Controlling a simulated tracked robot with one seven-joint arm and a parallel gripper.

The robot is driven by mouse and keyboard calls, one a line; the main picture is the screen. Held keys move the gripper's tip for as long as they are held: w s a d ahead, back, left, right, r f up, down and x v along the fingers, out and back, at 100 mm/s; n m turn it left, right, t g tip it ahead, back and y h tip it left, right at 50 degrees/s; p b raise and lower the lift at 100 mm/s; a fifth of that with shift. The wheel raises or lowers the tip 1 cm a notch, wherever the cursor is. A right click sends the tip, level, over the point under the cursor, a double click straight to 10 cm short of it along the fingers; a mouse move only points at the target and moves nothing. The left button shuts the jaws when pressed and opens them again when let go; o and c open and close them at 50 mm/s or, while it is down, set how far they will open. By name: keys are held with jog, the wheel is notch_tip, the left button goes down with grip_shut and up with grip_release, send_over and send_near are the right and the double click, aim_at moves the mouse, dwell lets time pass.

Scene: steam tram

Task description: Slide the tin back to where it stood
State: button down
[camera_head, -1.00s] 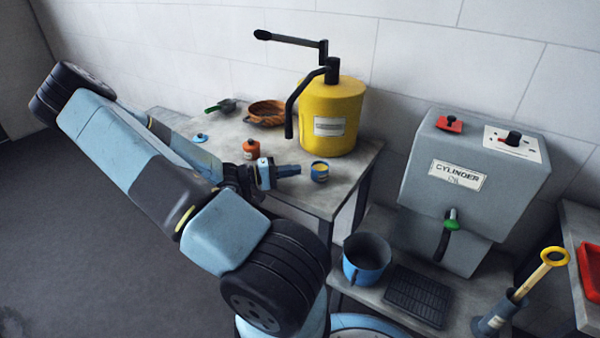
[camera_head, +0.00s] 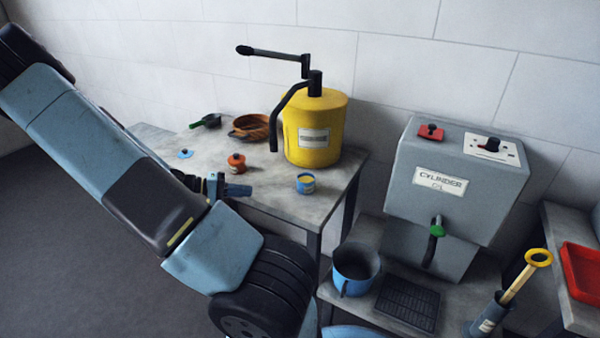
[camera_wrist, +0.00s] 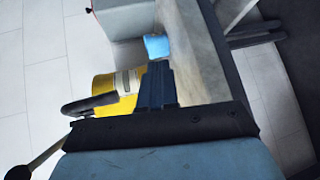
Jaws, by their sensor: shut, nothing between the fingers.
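The small blue tin (camera_head: 306,185) stands upright on the grey table near its front right edge, in front of the yellow drum. In the wrist view the blue tin (camera_wrist: 157,46) appears just past the fingertips. My gripper (camera_head: 246,191) is shut and empty, over the table's front edge to the left of the tin. A clear gap separates them in the head view. In the wrist view the closed fingers (camera_wrist: 158,68) point towards the tin.
A yellow drum (camera_head: 316,130) with a black pump handle stands behind the tin. An orange pot (camera_head: 236,163), a small blue disc (camera_head: 185,154), a brown basket (camera_head: 250,128) and a green scoop (camera_head: 208,121) are further left. The grey table (camera_head: 275,200) is bare around the tin.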

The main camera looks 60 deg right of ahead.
jog(key=s+a+r+n+t+y, duration=0.2)
jog(key=a+r+t+y, duration=0.35)
jog(key=a+r, duration=0.6)
jog(key=s+a+r+n+t+y, duration=0.25)
jog(key=a+r+t+y, duration=0.35)
jog(key=a+r, duration=0.55)
jog(key=n+h, duration=0.1)
jog(key=n, duration=3.4)
send_near(305, 178)
jog(key=shift+m+t, duration=0.25)
jog(key=shift+t, duration=0.2)
jog(key=s+a+f, duration=0.1)
jog(key=s+f, duration=0.1)
jog(key=s, duration=0.1)
jog(key=s+a+f, duration=0.2)
jog(key=s, duration=0.1)
jog(key=s+a+f, duration=0.1)
jog(key=s+f, duration=0.1)
jog(key=s, duration=0.2)
jog(key=shift+a, duration=0.3)
jog(key=w+d, duration=0.1)
jog(key=w, duration=0.2)
jog(key=w+d, duration=0.2)
jog(key=w, duration=0.2)
jog(key=w+d, duration=0.2)
jog(key=w, duration=0.2)
jog(key=shift+d, duration=0.1)
jog(key=shift+s+f, duration=0.2)
jog(key=shift+f, duration=0.55)
